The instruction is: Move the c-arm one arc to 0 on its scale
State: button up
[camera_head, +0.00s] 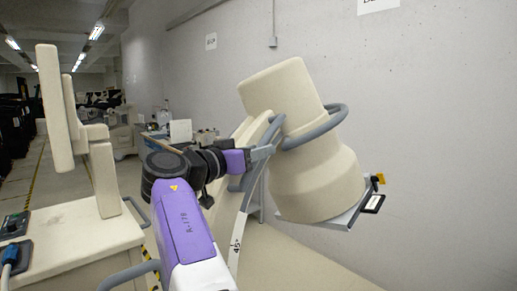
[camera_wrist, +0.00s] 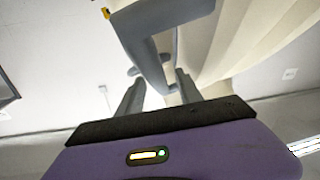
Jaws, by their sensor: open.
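The C-arm has a large cream housing (camera_head: 318,170) tilted on a curved cream arc (camera_head: 247,130). A white scale label reading 45° (camera_head: 236,246) shows low on the arc; no 0 mark is readable. A grey looped handle (camera_head: 330,124) runs around the housing, and another grey handle lies along the arc, partly hidden by my gripper. My gripper (camera_head: 264,153) is at the arc's upper part, beside the housing. In the wrist view my gripper (camera_wrist: 160,78) is open, with a grey handle bar (camera_wrist: 146,58) reaching between its fingers. I cannot tell whether they touch.
A grey wall (camera_head: 430,130) stands close behind and right of the C-arm. A cream cart (camera_head: 70,240) with an upright panel (camera_head: 57,105) and a grey rail stands at the left. A grey tray with a dark-edged tag (camera_head: 372,204) juts from the housing's lower end.

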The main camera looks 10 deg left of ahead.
jog(key=shift+w+d, duration=0.15)
jog(key=shift+w, duration=0.1)
grip_shut()
dwell(1.4)
